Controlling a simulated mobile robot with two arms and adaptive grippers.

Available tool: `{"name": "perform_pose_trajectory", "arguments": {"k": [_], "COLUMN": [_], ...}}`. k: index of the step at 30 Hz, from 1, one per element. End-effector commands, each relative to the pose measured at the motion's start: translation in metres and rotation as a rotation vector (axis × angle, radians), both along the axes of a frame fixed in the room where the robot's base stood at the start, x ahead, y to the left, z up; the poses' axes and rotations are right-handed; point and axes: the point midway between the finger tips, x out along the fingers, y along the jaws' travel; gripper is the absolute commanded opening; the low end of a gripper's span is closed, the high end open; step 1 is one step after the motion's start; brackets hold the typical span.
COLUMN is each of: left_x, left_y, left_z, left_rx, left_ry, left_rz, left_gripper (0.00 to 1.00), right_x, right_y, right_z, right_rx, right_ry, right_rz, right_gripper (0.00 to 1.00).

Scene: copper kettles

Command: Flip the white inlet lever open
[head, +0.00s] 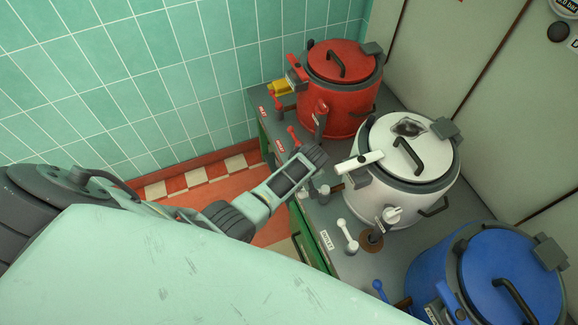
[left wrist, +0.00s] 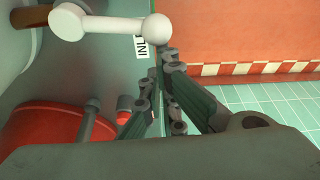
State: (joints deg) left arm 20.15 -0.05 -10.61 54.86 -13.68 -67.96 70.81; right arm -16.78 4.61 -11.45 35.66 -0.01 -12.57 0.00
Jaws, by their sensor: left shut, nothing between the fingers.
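The white inlet lever (head: 347,235) stands on the grey counter in front of the white kettle (head: 385,200), beside an INLET label (head: 327,240). In the left wrist view the lever (left wrist: 110,27) lies across the top left, its round knob over the label's edge. My left gripper (head: 318,156) is above the counter's front edge, between the red and white kettles, up the picture from the lever. Its fingers also show in the left wrist view (left wrist: 158,78), shut and empty, below the lever's knob and apart from it in the picture. My right gripper is not in view.
A red kettle (head: 340,90) stands further back and a blue kettle (head: 510,280) nearer. A white handle (head: 360,161) sticks out from the white kettle close to my gripper. Open floor (head: 205,177) lies left of the counter.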

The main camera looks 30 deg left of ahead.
Motion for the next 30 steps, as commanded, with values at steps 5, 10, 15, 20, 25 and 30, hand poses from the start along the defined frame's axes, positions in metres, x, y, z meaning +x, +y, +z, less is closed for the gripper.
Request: {"name": "perform_pose_trajectory", "arguments": {"k": [5, 10, 15, 20, 25, 30], "left_x": [-0.01, -0.014, -0.016, -0.017, -0.017, -0.018], "left_y": [-0.003, -0.004, -0.005, -0.006, -0.006, -0.007], "left_z": [0.001, 0.001, 0.0, 0.0, -0.001, 0.0], "left_rx": [0.0, 0.0, 0.0, 0.0, -0.001, -0.002], "left_ry": [0.002, 0.001, 0.001, 0.003, 0.004, 0.004], "left_rz": [0.037, 0.037, 0.036, 0.035, 0.034, 0.034], "left_gripper": [0.0, 0.0, 0.0, 0.0, 0.0, 0.0], "right_x": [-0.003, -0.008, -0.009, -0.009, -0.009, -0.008], "right_y": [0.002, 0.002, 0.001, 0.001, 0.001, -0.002], "right_z": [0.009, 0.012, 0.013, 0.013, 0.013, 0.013], "right_rx": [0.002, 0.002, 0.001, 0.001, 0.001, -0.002], "right_ry": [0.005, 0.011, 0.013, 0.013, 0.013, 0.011], "right_rz": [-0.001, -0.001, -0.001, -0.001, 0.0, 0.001], "right_gripper": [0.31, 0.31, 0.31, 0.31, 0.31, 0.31]}}
